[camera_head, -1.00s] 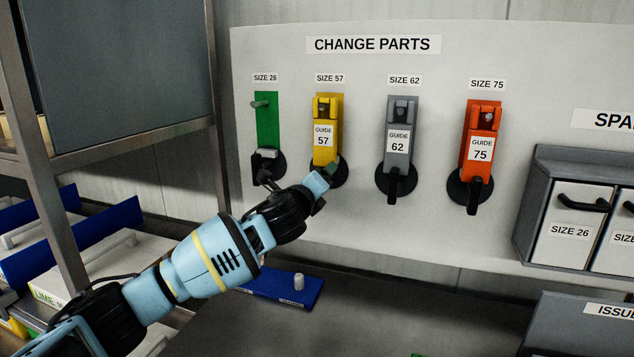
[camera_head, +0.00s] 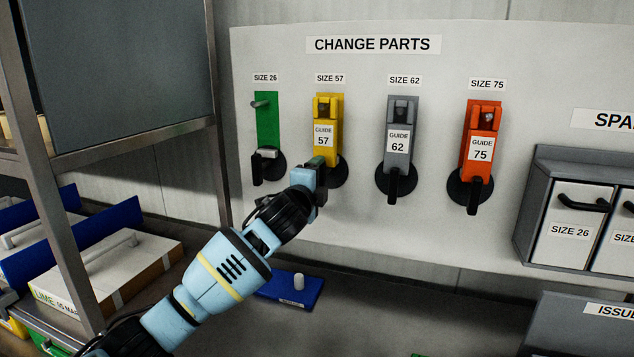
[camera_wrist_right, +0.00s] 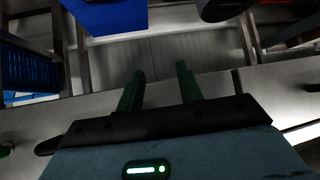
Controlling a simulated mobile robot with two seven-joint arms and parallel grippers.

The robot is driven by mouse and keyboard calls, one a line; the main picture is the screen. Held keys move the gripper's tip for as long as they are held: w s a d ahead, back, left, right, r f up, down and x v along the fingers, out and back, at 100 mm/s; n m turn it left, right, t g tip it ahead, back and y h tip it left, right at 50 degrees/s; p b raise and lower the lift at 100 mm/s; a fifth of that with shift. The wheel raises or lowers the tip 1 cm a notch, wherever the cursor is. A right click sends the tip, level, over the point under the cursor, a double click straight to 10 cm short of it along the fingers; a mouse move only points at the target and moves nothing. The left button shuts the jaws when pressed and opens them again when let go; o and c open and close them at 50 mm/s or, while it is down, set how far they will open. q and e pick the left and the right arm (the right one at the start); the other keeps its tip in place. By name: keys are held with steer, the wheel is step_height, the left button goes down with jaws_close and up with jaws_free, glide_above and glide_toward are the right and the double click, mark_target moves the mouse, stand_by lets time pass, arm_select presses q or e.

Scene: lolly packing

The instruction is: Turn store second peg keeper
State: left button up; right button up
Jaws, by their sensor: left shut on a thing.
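The second peg, under the SIZE 57 label, holds the yellow guide 57 (camera_head: 326,150). Its black round keeper (camera_head: 339,175) sits at the guide's lower end. My left gripper (camera_head: 313,166) is at this keeper from the lower left and is shut on it. The gripper hides the keeper's handle and left part, so I cannot tell which way the handle points. In the right wrist view, my right gripper (camera_wrist_right: 160,75) has its two green fingers apart with nothing between them.
The green SIZE 26 peg plate (camera_head: 266,120) at left carries no guide. The grey guide 62 (camera_head: 398,150) and orange guide 75 (camera_head: 481,130) hang at right, with keeper handles down.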

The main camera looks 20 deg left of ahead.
stand_by(0.4)
arm_select(q)
steer(key=o, duration=1)
steer(key=shift+s+a, duration=0.1)
steer(key=shift+s, duration=3.8)
steer(key=shift+f, duration=0.1)
